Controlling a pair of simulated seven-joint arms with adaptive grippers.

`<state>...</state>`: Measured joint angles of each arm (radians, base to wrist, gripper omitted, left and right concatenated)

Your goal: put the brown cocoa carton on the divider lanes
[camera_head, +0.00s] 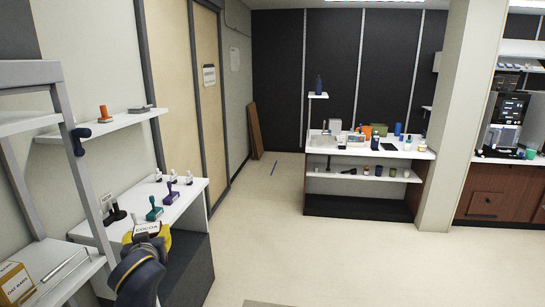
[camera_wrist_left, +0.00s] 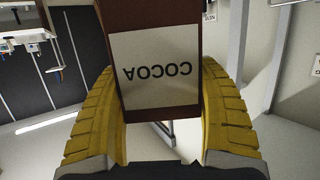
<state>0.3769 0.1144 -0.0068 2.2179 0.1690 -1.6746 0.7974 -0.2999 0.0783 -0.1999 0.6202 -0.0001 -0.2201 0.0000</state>
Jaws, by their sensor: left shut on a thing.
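The brown cocoa carton (camera_wrist_left: 160,65) has a pale label reading COCOA, upside down in the left wrist view. The yellow fingers of the left gripper (camera_wrist_left: 160,125) are shut on the carton from both sides. The carton appears held up in front of the white counter. At the lower left, a white shelf (camera_head: 88,268) carries thin raised strips, which look like the divider lanes (camera_head: 62,268). My right gripper is not in view.
An oat bars box (camera_head: 14,283) stands on the lower left shelf. A grey upright (camera_head: 85,170) rises beside it. Several coloured stamp-like tools, including a green one (camera_head: 154,210), stand on the white counter (camera_head: 186,206). The floor (camera_head: 300,240) to the right is open.

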